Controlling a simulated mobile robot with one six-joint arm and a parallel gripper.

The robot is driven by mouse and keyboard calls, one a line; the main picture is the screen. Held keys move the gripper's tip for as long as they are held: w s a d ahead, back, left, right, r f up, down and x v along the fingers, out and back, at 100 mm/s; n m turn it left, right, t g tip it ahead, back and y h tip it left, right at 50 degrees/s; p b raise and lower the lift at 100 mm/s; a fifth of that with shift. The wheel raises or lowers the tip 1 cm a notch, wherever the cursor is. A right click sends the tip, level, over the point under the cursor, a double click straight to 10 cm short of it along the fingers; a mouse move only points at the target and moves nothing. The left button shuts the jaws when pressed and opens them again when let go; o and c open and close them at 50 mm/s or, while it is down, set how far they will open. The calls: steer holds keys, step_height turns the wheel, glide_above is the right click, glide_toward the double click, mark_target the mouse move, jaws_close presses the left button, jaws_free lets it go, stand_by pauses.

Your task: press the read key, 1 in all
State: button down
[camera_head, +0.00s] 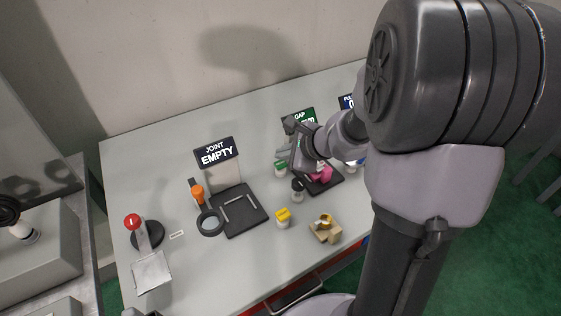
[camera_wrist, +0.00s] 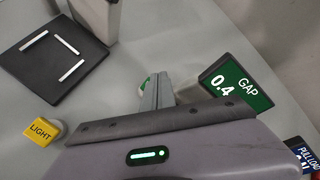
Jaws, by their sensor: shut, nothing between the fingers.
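A small block with a green top (camera_head: 280,167) stands beside the GAP station and is probably the read key; I cannot read its label. In the wrist view only a green sliver (camera_wrist: 144,84) of it shows, mostly hidden by my fingers. My gripper (camera_head: 283,156) is shut and empty, with its tips close to the green top. It also shows in the wrist view (camera_wrist: 157,92). I cannot tell whether the tips touch it. The GAP sign (camera_wrist: 236,85) is green and reads 0.4; it also shows in the head view (camera_head: 303,116).
A yellow LIGHT key (camera_wrist: 42,130) stands apart on the table. A JOINT sign (camera_head: 216,153) reads EMPTY behind a black plate (camera_head: 257,219). A pink part (camera_head: 322,175) sits near my gripper. A red-knobbed lever (camera_head: 133,222) and an orange-topped item (camera_head: 197,192) stand left.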

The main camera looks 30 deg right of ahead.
mark_target(283, 165)
steer(key=shift+r+p, duration=2.15)
steer(key=shift+r, duration=0.45)
steer(key=shift+f, duration=0.1)
